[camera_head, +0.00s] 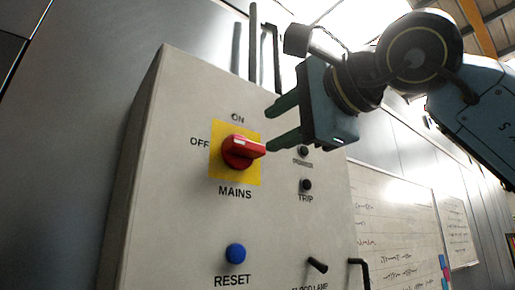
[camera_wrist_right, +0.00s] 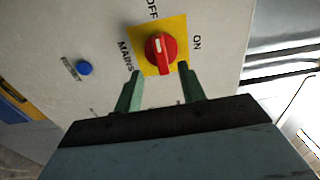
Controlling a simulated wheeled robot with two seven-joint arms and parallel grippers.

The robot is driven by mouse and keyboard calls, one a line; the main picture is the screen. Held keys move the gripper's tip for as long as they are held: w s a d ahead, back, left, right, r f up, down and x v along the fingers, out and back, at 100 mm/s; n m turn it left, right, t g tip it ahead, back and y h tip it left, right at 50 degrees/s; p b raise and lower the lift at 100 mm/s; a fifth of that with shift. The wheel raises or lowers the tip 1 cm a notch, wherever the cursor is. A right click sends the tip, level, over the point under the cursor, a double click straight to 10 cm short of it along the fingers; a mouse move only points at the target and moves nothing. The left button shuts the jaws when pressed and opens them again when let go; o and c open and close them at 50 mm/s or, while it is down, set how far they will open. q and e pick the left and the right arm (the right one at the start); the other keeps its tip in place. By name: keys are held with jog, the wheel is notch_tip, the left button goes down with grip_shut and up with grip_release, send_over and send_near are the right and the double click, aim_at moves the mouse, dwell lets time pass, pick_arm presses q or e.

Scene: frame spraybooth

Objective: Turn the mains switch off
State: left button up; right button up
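The mains switch (camera_head: 238,152) is a red rotary knob on a yellow plate (camera_head: 222,172) on a grey panel, with ON above it, OFF to its left and MAINS below. Its raised bar lies about level in the head view. In the right wrist view the knob (camera_wrist_right: 160,48) has a white mark at the bar's end nearest OFF. My right gripper (camera_head: 268,131) is open and empty, to the right of the knob. In the wrist view its fingertips (camera_wrist_right: 160,69) stand either side of the bar's near end; contact cannot be told. My left gripper is out of view.
The panel also has a blue RESET button (camera_head: 236,253), two small dark fittings marked POWER and TRIP (camera_head: 306,185), and a black flood lamp lever (camera_head: 317,265). Dark conduits (camera_head: 253,50) rise behind it. A whiteboard (camera_head: 395,225) hangs to the right.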

jog(key=shift+b+v, duration=0.5)
jog(key=shift+v, duration=1.85)
jog(key=shift+w+a, duration=0.1)
